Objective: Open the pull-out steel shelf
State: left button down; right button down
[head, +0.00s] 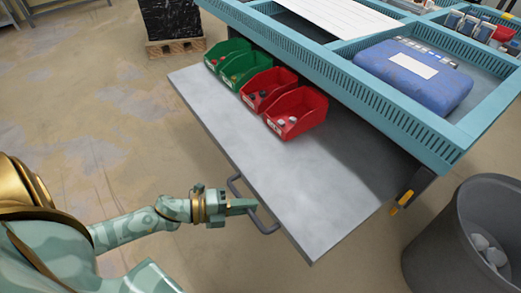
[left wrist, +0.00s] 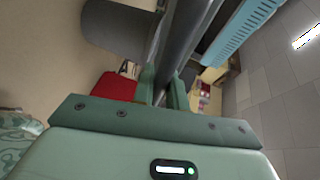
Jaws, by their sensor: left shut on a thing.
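The pull-out steel shelf (head: 315,190) is a flat grey plate that sticks far out from under the turquoise workbench. Its dark bar handle (head: 262,222) is on the front edge. My left gripper (head: 250,206) is shut on this handle, and its fingers hide part of the bar. In the left wrist view, the two green fingers (left wrist: 163,90) close around a dark grey bar. My right gripper does not show in either view.
Green bins (head: 240,67) and red bins (head: 297,112) with small parts stand on the shelf along the bench. A blue case (head: 413,75) lies in the bench top. A grey waste bin (head: 470,235) stands at the right. Bare floor lies in front of the shelf.

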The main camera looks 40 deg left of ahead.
pick_arm(q)
jog(key=s, duration=0.1)
jog(key=s+a, duration=0.1)
jog(key=shift+s, duration=0.35)
jog(key=c, duration=1.4)
grip_release()
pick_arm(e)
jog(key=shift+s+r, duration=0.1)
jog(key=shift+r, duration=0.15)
